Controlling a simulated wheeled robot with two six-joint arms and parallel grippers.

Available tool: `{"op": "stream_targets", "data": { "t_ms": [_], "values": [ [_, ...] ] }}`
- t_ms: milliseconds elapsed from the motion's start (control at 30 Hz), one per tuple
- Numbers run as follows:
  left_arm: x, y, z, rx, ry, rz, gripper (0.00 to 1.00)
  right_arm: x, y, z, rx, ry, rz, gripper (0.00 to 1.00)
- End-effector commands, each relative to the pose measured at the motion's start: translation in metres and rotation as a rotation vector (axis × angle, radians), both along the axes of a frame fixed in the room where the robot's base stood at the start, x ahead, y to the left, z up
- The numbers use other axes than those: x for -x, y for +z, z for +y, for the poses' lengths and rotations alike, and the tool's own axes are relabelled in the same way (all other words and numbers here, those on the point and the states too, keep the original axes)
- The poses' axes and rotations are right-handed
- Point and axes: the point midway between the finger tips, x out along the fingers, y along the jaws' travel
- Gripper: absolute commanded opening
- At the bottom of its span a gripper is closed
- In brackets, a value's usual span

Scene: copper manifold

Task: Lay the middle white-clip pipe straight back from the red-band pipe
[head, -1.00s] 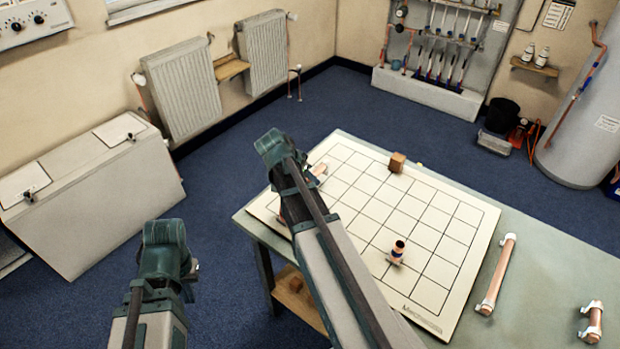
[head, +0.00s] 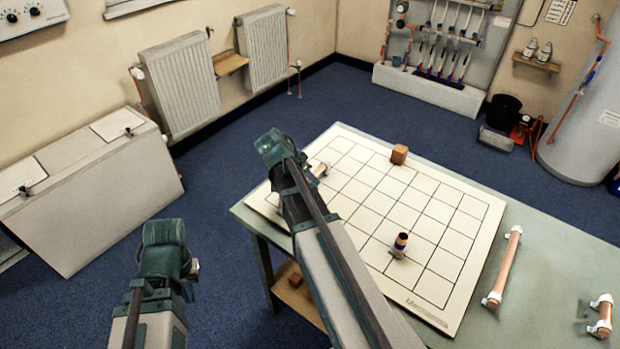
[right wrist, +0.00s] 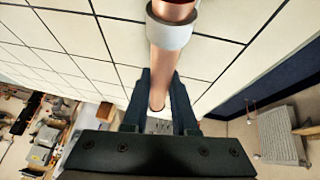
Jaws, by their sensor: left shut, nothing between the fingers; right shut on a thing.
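My right gripper (head: 277,150) is over the far left part of the gridded board (head: 440,205). In the right wrist view its fingers (right wrist: 161,88) are shut on a copper pipe (right wrist: 172,62) with a white clip ring (right wrist: 170,32). In the head view a copper pipe end with a white clip (head: 319,169) shows beside the right arm, which hides the rest. A short copper piece with a blue band (head: 399,244) stands on the board. I cannot make out a red band. My left gripper (head: 166,240) is shut and empty, left of the table.
A longer white-clip pipe (head: 504,267) and a shorter one (head: 600,315) lie on the table (head: 555,260) right of the board. A brown block (head: 399,154) sits at the board's far edge. Most of the board's right half is clear.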

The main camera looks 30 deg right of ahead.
Motion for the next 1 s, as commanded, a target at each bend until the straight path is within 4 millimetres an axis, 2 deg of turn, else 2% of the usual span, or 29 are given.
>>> {"op": "stream_targets", "data": {
  "t_ms": [433,467,633,1000],
  "values": [
    [0.0000,-0.0072,0.0000,0.000,0.000,0.000,0.00,0.0000,-0.0072,-0.0001,0.000,0.000,0.000,0.00],
    [0.0000,-0.0065,0.0000,0.000,0.000,0.000,0.00,0.0000,-0.0066,-0.0001,0.000,0.000,0.000,0.30],
    [0.0000,-0.0062,0.0000,0.000,0.000,0.000,0.00,0.0000,-0.0063,0.0000,0.000,0.000,0.000,0.61],
    [0.0000,-0.0039,0.0000,0.000,0.000,0.000,0.00,0.0000,-0.0039,0.0000,0.000,0.000,0.000,0.61]
  ]
}}
